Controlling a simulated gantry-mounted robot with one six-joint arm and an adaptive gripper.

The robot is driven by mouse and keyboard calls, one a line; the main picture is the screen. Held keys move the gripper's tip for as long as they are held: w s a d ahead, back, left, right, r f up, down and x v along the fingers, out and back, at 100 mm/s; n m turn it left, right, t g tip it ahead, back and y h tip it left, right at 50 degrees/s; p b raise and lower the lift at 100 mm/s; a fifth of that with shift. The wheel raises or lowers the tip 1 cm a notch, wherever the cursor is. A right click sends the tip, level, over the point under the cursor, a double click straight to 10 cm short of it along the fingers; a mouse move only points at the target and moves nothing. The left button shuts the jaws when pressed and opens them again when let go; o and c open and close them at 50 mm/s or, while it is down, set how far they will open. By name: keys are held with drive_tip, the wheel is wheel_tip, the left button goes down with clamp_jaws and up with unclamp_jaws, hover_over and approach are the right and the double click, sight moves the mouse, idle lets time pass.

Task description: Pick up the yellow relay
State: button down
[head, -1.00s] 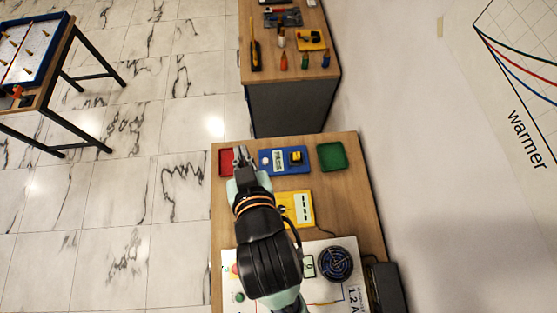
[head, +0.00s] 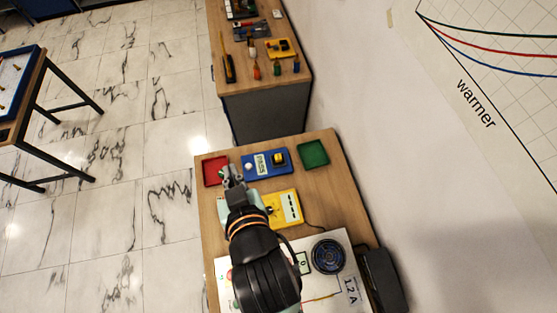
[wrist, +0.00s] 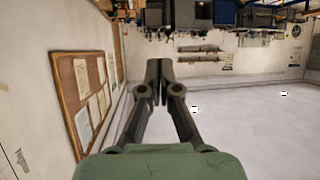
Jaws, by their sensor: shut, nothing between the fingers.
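The yellow relay (head: 279,158) sits on the right part of the blue panel (head: 258,171) in the head view; its top looks dark with yellow around it. My gripper (head: 232,170) is near the left end of the blue panel, beside the red tray, to the left of the relay and apart from it. In the wrist view my gripper (wrist: 158,66) has its fingertips together with nothing between them. The wrist view shows no relay, only a room with a wall board.
A red tray (head: 215,171) lies left of the blue panel and a green tray (head: 313,154) lies right of it. A yellow meter (head: 288,207) is in front. A white board with a round dark fan (head: 328,257) is nearer. A second bench (head: 262,81) with tools stands behind.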

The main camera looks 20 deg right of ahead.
idle(0.3)
drive_tip(key=c, duration=0.8)
unclamp_jaws()
